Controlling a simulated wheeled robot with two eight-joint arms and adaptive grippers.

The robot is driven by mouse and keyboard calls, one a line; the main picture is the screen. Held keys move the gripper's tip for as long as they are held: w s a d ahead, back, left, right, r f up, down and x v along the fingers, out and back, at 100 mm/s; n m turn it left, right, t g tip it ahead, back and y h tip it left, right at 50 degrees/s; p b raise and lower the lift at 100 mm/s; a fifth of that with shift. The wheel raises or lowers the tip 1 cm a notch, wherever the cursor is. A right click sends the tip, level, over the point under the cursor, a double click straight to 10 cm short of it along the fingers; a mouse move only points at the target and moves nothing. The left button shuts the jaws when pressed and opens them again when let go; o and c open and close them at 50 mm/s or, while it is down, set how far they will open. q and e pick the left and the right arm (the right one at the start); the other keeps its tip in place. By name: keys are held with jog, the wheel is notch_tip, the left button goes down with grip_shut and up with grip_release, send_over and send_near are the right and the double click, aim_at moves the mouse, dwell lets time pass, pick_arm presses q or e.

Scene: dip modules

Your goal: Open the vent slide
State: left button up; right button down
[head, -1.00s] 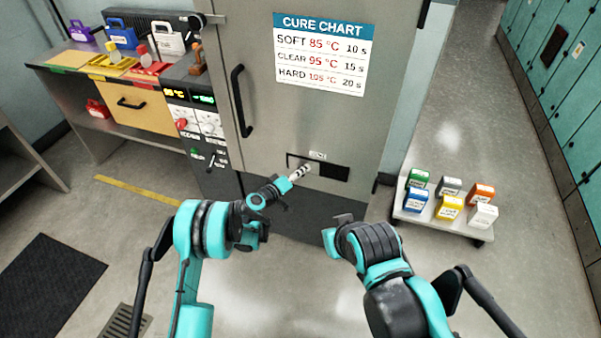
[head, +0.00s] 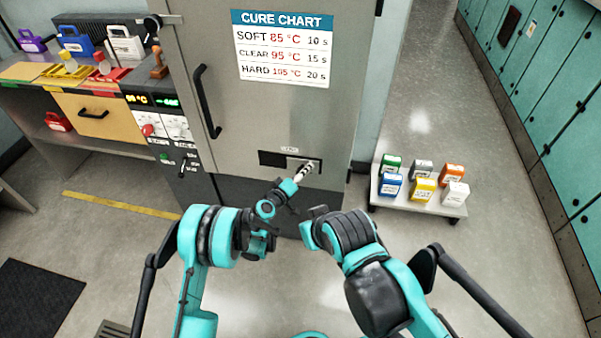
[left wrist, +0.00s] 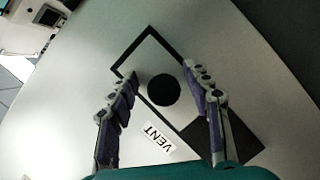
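The vent (head: 272,158) is a black-framed slot low on the grey cabinet door, under a small VENT label (head: 290,150). Its dark opening shows at the left, and a grey slide plate fills the part to the right. In the left wrist view the plate carries a round black knob (left wrist: 163,90), with the dark opening (left wrist: 238,140) at lower right. My left gripper (head: 309,168) is at the vent's right part. Its fingers stand open on either side of the knob, with visible gaps. My right gripper (head: 311,226) hangs before the cabinet, away from the vent; its opening is unclear.
The door has a long black handle (head: 207,102) and a cure chart (head: 284,48). A control panel (head: 172,128) is left of the door. A low cart (head: 420,204) with several coloured boxes stands at right. Teal lockers (head: 545,90) line the right wall.

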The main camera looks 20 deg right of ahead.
pick_arm(q)
jog(key=shift+a, duration=0.15)
jog(key=v, duration=0.7)
jog(key=shift+s+a, duration=0.1)
dwell(0.4)
